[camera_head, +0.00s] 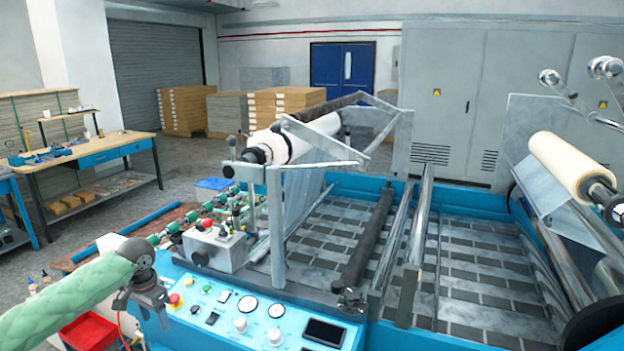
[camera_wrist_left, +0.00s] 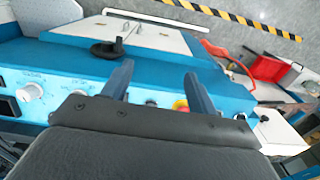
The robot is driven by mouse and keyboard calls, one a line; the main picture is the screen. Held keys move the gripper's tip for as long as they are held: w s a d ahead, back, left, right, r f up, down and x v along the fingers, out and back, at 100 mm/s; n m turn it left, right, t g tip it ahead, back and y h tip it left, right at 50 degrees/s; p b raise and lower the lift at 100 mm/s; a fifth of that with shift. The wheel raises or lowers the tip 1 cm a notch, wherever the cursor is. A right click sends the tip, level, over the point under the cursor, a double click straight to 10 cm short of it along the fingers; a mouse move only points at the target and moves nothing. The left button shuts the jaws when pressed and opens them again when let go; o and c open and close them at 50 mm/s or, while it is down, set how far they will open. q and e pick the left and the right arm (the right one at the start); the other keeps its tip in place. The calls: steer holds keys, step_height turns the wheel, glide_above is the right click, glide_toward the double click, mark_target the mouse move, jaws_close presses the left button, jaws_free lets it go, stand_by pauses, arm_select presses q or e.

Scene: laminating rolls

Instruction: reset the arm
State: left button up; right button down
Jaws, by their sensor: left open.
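My left arm (camera_head: 75,300), in a green padded sleeve, comes in from the lower left of the head view. My left gripper (camera_head: 142,308) points down beside the left end of the blue control panel (camera_head: 225,312), close to the red and yellow stop button (camera_head: 174,299). In the left wrist view my left gripper (camera_wrist_left: 158,82) shows two dark fingers spread apart with nothing between them. The stop button (camera_wrist_left: 180,105) shows partly behind one finger. I cannot tell whether the gripper touches the panel. My right arm and gripper are not in view.
The laminating machine fills the centre and right, with a white roll (camera_head: 300,137) on its frame and a cream roll (camera_head: 570,165) at right. A red bin (camera_head: 88,331) stands low at left. A wooden workbench (camera_head: 85,152) stands farther back, with open floor between.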

arm_select(q)
steer(key=s+d+f+m+t+h, duration=0.1)
steer(key=s+d+f, duration=0.7)
steer(key=d, duration=0.3)
steer(key=s+d+f+m+t+h, duration=0.1)
steer(key=s+d+f, duration=0.7)
steer(key=d, duration=0.2)
steer(key=s+a+f+n+t+y, duration=0.2)
steer(key=s+n, duration=0.3)
steer(key=s, duration=1.8)
step_height(320, 180, down, 28)
steer(key=w+d+g+b, duration=0.1)
steer(key=w+d+b, duration=0.1)
steer(key=s+f+b, duration=0.1)
steer(key=s+f, duration=0.3)
steer(key=f, duration=0.8)
steer(key=s+f+g+b, duration=0.1)
steer(key=s+f, duration=0.2)
steer(key=f, duration=0.9)
steer(key=shift+s+d, duration=0.2)
steer(key=shift+s, duration=0.2)
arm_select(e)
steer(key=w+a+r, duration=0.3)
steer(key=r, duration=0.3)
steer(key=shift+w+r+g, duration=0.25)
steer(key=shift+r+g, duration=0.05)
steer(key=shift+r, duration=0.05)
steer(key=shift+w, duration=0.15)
